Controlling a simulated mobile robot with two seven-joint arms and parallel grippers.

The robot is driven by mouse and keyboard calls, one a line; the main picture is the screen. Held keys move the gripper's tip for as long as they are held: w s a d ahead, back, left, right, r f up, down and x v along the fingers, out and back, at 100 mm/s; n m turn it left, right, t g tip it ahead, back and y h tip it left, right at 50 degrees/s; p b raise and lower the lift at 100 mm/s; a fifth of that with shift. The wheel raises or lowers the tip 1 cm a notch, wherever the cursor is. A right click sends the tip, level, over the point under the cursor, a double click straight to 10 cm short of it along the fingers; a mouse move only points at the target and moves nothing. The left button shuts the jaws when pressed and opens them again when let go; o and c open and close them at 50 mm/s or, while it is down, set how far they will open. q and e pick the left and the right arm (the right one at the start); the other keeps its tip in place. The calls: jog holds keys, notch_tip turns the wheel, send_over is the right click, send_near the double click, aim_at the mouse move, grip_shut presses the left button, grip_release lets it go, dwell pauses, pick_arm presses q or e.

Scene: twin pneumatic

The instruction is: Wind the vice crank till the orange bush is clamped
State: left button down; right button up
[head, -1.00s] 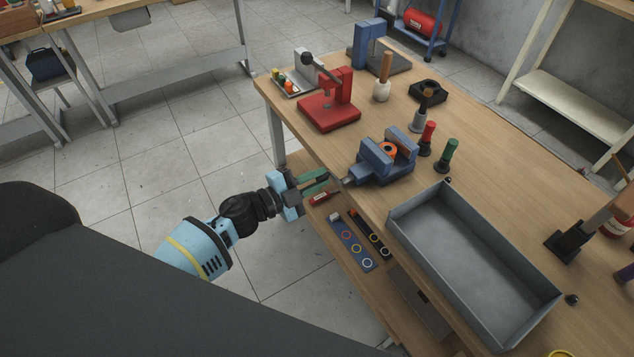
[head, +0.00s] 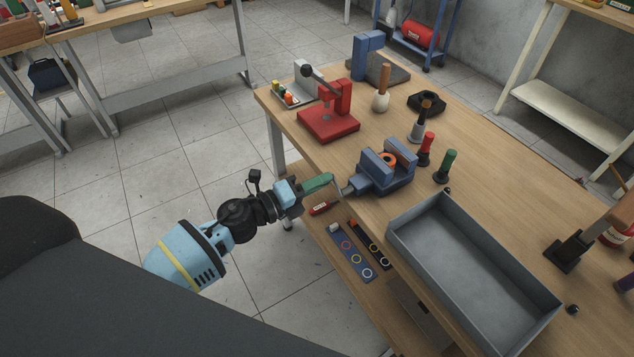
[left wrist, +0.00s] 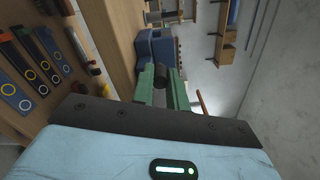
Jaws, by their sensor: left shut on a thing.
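The blue vice (head: 392,182) stands at the left edge of the bench. The orange bush (head: 389,159) sits between its jaws; I cannot tell whether both jaws touch it. The crank (head: 339,190) sticks out from the vice's left end, past the bench edge. My left gripper (head: 322,181) is at the crank, with its green fingers pointing toward the vice. In the left wrist view the fingers (left wrist: 163,88) are shut on the dark crank handle (left wrist: 161,73), with the vice (left wrist: 156,48) beyond. My right gripper is out of view.
A grey tray (head: 472,275) lies right of the vice. A red press (head: 328,124) stands behind it. Red (head: 426,148) and green (head: 446,166) handled tools stand close to its right. A lower shelf with a blue strip (head: 352,252) lies below the gripper.

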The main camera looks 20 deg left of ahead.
pick_arm(q)
jog(key=s+d+m, duration=0.1)
jog(key=m, duration=0.3)
jog(key=d+m, duration=0.1)
jog(key=m, duration=0.3)
jog(key=s+d+r+m+b, duration=0.1)
jog(key=m, duration=0.3)
jog(key=shift+s+d+r, duration=0.1)
jog(key=shift+s+d, duration=0.1)
jog(key=shift+s, duration=0.15)
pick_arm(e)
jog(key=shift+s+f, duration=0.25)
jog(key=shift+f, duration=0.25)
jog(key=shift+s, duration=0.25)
pick_arm(q)
jog(key=c, duration=1.4)
grip_release()
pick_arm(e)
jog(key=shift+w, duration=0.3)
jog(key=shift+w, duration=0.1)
